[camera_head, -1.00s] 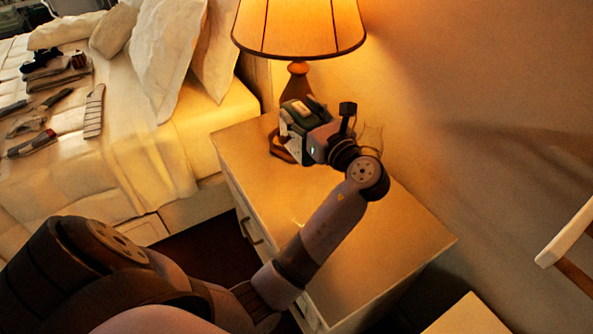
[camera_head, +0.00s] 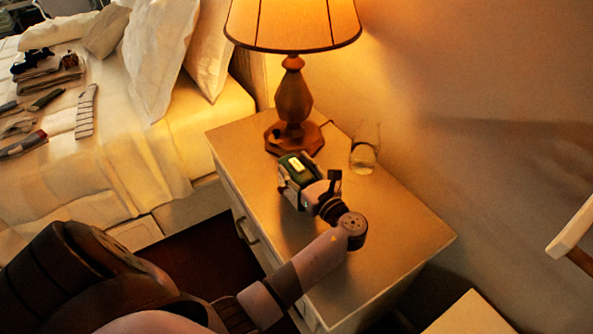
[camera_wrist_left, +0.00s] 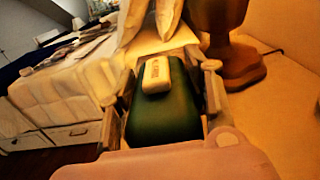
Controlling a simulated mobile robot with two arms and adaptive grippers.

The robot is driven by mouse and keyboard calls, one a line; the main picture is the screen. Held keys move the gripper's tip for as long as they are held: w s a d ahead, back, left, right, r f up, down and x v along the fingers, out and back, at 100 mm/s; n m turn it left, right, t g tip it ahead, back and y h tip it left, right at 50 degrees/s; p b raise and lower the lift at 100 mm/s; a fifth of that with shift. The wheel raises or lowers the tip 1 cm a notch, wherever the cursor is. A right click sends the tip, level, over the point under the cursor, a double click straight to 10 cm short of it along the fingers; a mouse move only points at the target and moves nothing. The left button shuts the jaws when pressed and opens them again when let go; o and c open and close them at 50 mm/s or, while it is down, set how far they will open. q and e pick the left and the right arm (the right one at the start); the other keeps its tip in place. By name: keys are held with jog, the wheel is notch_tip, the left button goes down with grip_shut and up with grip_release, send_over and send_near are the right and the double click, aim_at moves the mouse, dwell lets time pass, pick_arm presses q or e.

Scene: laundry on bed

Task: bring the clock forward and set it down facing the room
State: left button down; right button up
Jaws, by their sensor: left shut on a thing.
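The clock (camera_head: 292,164) is a small dark green box with a pale bar on top. It is in my left gripper (camera_head: 292,181), over the nightstand (camera_head: 395,235) in front of the lamp. In the left wrist view the clock (camera_wrist_left: 163,112) sits between the two fingers of my left gripper (camera_wrist_left: 172,85), which are shut on its sides. Its face is turned away from that camera and hidden. I cannot tell whether its underside touches the nightstand top. My right gripper is not in view.
A lit lamp (camera_head: 293,95) stands at the back of the nightstand, with a glass of water (camera_head: 365,150) to its right. The nightstand's right and front part is clear. A bed (camera_head: 110,175) with folded clothes (camera_head: 48,72) is at left. A chair part (camera_head: 575,230) is at right.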

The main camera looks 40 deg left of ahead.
pick_arm(q)
jog(key=shift+f, duration=0.3)
jog(key=c, duration=0.8)
grip_release()
jog(key=v, duration=1.2)
jog(key=shift+b, duration=0.35)
